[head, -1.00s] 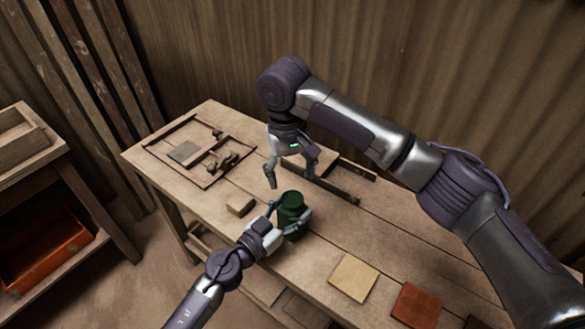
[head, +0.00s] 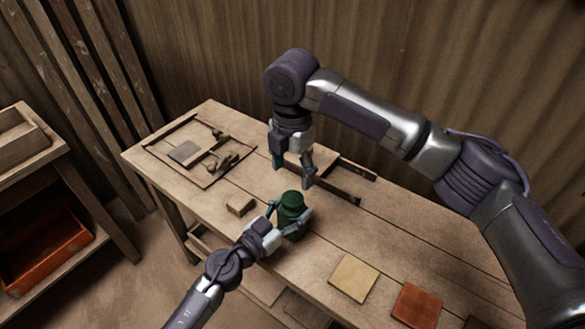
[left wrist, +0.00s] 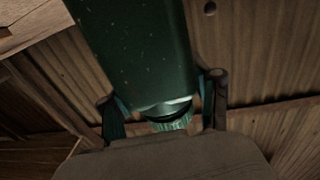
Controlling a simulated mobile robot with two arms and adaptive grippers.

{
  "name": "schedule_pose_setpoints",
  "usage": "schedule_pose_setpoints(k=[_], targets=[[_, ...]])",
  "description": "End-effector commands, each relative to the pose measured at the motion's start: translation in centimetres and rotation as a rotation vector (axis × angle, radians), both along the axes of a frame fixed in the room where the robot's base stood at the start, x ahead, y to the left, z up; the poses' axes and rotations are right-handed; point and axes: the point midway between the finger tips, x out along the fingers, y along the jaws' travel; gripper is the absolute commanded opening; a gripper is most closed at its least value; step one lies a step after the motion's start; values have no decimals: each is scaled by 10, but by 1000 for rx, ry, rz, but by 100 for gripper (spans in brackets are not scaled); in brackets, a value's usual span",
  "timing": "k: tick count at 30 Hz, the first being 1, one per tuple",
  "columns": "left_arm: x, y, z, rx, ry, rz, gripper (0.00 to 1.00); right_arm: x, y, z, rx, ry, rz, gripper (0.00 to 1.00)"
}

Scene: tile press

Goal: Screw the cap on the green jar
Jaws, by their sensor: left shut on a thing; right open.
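The dark green jar (head: 290,218) stands upright on the workbench, and my left gripper (head: 288,222) is shut around its body. The green cap (head: 292,198) sits on top of the jar. In the left wrist view, the jar (left wrist: 135,50) fills the upper middle, and the ribbed cap (left wrist: 172,123) shows at its neck between the fingers. I cannot tell how tightly the cap is seated. My right gripper (head: 293,175) is open and empty, pointing down just above the cap, with its fingers apart from it.
A small wooden block (head: 240,205) lies left of the jar. A framed board (head: 165,163) with tools lies at the bench's far left. A dark slotted rail (head: 335,187) lies behind the jar. Pale (head: 353,278) and red (head: 417,305) tiles lie front right.

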Motion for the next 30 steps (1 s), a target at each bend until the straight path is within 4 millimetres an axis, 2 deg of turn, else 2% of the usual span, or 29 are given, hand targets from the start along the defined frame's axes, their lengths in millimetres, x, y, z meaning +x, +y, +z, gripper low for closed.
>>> schedule_pose_setpoints(k=[6, 17, 20, 30], targets=[[0, 0, -1, 1, 2, -1, 0, 0, 0, 0, 3, 0, 112, 73], [0, 0, -1, 1, 2, -1, 0, 0, 0, -2, 2, 1, 113, 73], [0, 0, -1, 1, 2, -1, 0, 0, 0, -11, 3, 2, 112, 73], [0, 0, -1, 1, 2, -1, 0, 0, -1, -62, 3, 2, 110, 73]])
